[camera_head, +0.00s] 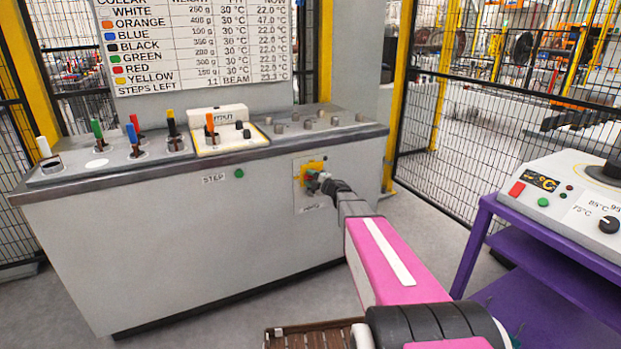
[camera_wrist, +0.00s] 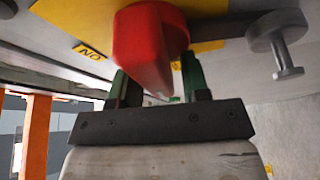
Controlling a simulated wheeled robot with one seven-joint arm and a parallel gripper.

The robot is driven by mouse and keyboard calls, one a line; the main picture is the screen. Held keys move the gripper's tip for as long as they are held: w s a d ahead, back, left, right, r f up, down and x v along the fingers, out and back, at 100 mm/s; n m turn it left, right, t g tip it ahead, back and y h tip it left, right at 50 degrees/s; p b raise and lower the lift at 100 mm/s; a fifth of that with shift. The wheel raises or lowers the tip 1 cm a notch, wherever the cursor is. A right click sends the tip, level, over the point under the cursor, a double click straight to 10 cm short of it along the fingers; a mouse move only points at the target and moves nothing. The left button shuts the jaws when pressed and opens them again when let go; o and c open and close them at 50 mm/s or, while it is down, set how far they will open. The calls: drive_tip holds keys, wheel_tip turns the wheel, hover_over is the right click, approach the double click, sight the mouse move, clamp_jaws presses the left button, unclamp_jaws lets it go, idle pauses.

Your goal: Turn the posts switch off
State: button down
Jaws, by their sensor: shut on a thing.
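The posts switch shows in the wrist view as a red handle (camera_wrist: 150,42) on a yellow plate (camera_wrist: 88,18). A yellow "ON" label (camera_wrist: 89,52) is beside it, and part of another yellow label shows behind the fingers. My gripper (camera_wrist: 158,85) has its green fingers on either side of the red handle and is shut on it. In the head view my gripper (camera_head: 318,184) reaches the yellow switch plate (camera_head: 299,172) on the front of the grey cabinet (camera_head: 190,240). The handle is mostly hidden there by my gripper.
A grey knob (camera_wrist: 279,38) sticks out beside the switch. A green STEP button (camera_head: 239,173) is on the cabinet front. Coloured handles and an orange-post unit (camera_head: 222,138) stand on top. A purple cart (camera_head: 540,255) stands at right; floor between is clear.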

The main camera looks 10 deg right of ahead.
drive_tip(key=shift+f+n+g, duration=0.3)
drive_tip(key=shift+n+g, duration=0.2)
drive_tip(key=shift+n, duration=0.7)
drive_tip(key=shift+f+h, duration=0.1)
drive_tip(key=shift+h, duration=0.2)
drive_tip(key=c, duration=1)
unclamp_jaws()
drive_tip(key=shift+o, duration=0.2)
drive_tip(key=shift+s, duration=0.1)
drive_tip(key=v, duration=1)
drive_tip(key=shift+s+d, duration=0.2)
drive_tip(key=shift+s, duration=0.05)
